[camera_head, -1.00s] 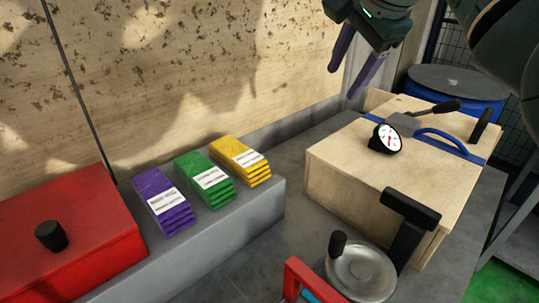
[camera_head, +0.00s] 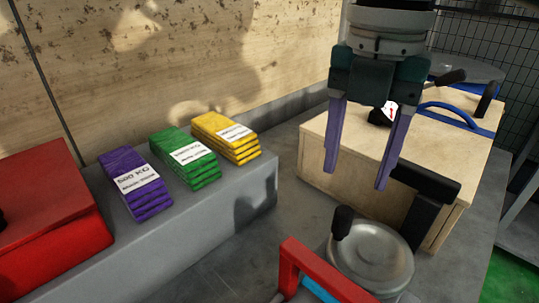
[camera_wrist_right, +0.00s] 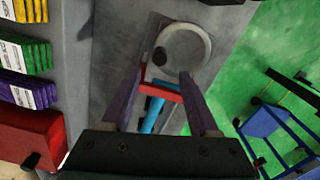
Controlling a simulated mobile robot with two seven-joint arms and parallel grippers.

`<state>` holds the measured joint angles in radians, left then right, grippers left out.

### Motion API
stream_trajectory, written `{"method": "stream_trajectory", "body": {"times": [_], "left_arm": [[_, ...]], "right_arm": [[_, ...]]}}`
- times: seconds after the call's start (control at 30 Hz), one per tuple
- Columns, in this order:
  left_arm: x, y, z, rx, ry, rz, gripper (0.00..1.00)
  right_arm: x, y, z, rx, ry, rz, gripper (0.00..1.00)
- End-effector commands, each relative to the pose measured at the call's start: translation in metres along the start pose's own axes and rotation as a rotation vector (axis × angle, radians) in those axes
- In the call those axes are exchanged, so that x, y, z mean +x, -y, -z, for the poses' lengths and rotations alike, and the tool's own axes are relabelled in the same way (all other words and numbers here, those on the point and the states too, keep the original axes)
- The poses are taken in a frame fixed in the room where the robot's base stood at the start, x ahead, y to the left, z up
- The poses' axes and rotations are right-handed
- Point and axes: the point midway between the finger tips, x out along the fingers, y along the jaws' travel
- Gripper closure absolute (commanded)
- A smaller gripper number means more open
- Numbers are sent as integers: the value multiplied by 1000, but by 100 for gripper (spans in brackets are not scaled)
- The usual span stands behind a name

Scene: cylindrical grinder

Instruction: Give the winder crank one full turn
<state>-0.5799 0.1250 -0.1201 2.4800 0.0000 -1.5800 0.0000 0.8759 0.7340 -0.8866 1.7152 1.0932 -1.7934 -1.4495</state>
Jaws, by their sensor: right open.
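The winder crank is a round grey metal wheel (camera_head: 372,258) with an upright black knob (camera_head: 342,222) on its left rim, at the lower right of the head view. My right gripper (camera_head: 358,170) hangs above and behind the wheel, fingers pointing down, open and empty. In the right wrist view the wheel (camera_wrist_right: 188,50) lies beyond the fingertips, with the knob (camera_wrist_right: 160,56) on its left side. The right gripper (camera_wrist_right: 170,82) is apart from the knob. My left gripper is in neither view.
A red frame (camera_head: 300,262) with a blue part stands just in front of the wheel. A wooden box (camera_head: 325,150) with a gauge and black handle is behind it. Purple, green and yellow packs (camera_head: 225,136) lie on a grey ledge at left, beside a red box (camera_head: 50,210).

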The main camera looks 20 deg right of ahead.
Motion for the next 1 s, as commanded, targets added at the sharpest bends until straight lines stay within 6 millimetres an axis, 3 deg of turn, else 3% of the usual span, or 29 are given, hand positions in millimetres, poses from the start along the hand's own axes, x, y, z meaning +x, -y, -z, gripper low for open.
{"method": "stream_trajectory", "body": {"times": [0.5, 0.9, 1.0], "left_arm": [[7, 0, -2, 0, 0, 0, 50], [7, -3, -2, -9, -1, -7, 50], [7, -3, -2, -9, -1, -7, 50]], "right_arm": [[85, 1, 0, -2, -1, 2, 39], [96, 0, 0, -2, 1, -1, 39], [96, 0, 0, -2, 1, -1, 48]]}}
